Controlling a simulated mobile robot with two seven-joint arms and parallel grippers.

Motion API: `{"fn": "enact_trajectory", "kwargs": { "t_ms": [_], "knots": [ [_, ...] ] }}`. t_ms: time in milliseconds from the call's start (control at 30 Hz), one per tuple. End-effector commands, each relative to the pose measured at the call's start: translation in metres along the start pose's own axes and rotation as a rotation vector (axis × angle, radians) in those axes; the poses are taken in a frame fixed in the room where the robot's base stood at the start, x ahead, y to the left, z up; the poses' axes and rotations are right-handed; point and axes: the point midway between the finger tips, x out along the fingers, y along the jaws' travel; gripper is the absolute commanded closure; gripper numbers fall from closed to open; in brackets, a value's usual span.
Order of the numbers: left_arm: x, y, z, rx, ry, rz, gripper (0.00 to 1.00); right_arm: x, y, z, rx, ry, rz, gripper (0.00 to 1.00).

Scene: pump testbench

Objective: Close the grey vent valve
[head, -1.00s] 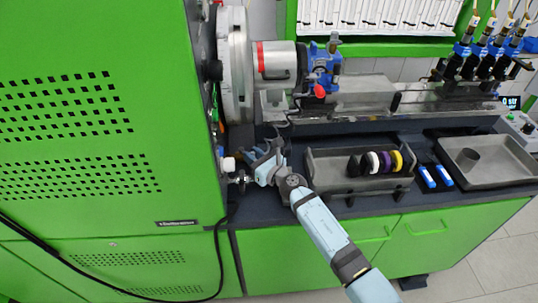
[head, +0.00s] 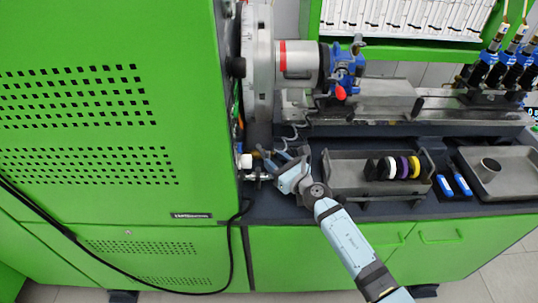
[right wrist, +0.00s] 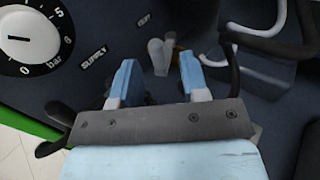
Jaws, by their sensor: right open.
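A small light-grey lever (right wrist: 158,56), which looks like the grey vent valve, stands on the dark panel in the right wrist view. It lies beyond and between my right fingertips, and I see no contact. My right gripper (right wrist: 158,78) is open, with two blue fingers on either side of the lever's line. In the head view my right gripper (head: 278,160) is low beside the green cabinet's edge, near small fittings. The valve itself is hard to make out there behind the fingers. My left gripper is not in view.
A round gauge (right wrist: 32,38) sits on the panel, and grey tubes (right wrist: 265,50) curve at its right. In the head view the green cabinet (head: 100,120) walls off the left. A tray with several coloured rings (head: 340,165) stands right of my gripper.

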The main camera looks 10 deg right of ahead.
Motion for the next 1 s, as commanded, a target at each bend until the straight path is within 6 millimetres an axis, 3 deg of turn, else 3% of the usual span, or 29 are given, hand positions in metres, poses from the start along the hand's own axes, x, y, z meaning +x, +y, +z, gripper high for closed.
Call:
{"fn": "enact_trajectory", "kwargs": {
  "t_ms": [200, 400, 600, 833, 867, 1000],
  "knots": [
    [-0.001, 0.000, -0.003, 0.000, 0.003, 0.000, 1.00, -0.053, 0.002, -0.002, -0.001, 0.003, 0.003, 0.59],
    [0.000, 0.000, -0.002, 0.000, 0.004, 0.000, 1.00, -0.086, 0.003, -0.002, 0.000, 0.002, 0.004, 0.59],
    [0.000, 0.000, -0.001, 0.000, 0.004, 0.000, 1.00, -0.098, 0.003, -0.001, 0.001, 0.002, 0.004, 0.59],
    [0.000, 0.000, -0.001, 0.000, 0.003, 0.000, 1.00, -0.099, 0.003, -0.001, 0.001, 0.001, 0.004, 0.59],
    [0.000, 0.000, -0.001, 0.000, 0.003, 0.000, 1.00, -0.099, 0.003, -0.001, 0.001, 0.001, 0.004, 0.61],
    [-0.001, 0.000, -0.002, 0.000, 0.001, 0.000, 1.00, -0.098, -0.003, 0.008, 0.062, -0.018, -0.017, 0.93]
  ]
}}
